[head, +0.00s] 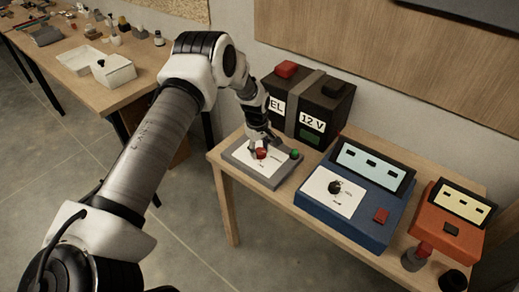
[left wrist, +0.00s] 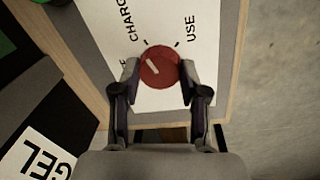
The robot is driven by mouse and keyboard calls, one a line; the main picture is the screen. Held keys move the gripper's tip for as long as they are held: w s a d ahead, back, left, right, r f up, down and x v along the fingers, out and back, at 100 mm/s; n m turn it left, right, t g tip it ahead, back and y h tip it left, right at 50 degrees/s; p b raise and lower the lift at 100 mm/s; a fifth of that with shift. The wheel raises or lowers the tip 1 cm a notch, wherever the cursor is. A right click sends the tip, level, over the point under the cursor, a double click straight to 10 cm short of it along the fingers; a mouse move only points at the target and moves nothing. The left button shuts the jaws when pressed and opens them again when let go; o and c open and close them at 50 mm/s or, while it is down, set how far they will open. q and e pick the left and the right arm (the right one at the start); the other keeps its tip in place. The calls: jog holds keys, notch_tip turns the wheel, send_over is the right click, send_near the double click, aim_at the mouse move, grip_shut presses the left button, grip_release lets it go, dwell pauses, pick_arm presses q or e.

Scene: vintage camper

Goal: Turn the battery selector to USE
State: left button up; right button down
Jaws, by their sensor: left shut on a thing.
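The battery selector is a grey box with a white face (head: 238,157) and a red round knob (head: 261,154), at the left end of the wooden table. In the left wrist view the knob (left wrist: 161,72) has a white mark that points to the upper left, towards the CHARGE side. The word USE (left wrist: 190,28) is printed to the upper right, away from the mark. A third label at left is partly hidden. My left gripper (left wrist: 160,82) is shut on the knob, one finger on each side. My right gripper is not in view.
A green button (head: 295,153) is at the box's right. Behind stands a black battery (head: 330,100) marked GEL and 12 V. To the right are a blue device (head: 365,228) and an orange device (head: 425,235). Another table (head: 60,48) with small items stands at upper left.

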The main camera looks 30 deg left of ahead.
pick_arm(q)
jog(key=m+b, duration=0.1)
jog(key=f+m+b, duration=0.1)
jog(key=m, duration=0.1)
jog(key=shift+s, duration=0.2)
jog(key=m+b, duration=0.1)
jog(key=m, duration=0.2)
jog(key=shift+m+b, duration=0.3)
jog(key=shift+b, duration=0.1)
jog(key=m+b, duration=0.1)
jog(key=m, duration=0.2)
jog(key=shift+w+r+m+g+h, duration=0.1)
jog(key=shift+m+g+h, duration=0.2)
jog(key=shift+d+m+b, duration=0.1)
jog(key=shift+m+b, duration=0.65)
jog(key=shift+m, duration=0.95)
jog(key=shift+r, duration=0.1)
jog(key=o, duration=1.1)
jog(key=shift+w, duration=0.1)
jog(key=shift+o, duration=0.2)
jog(key=shift+r, duration=0.1)
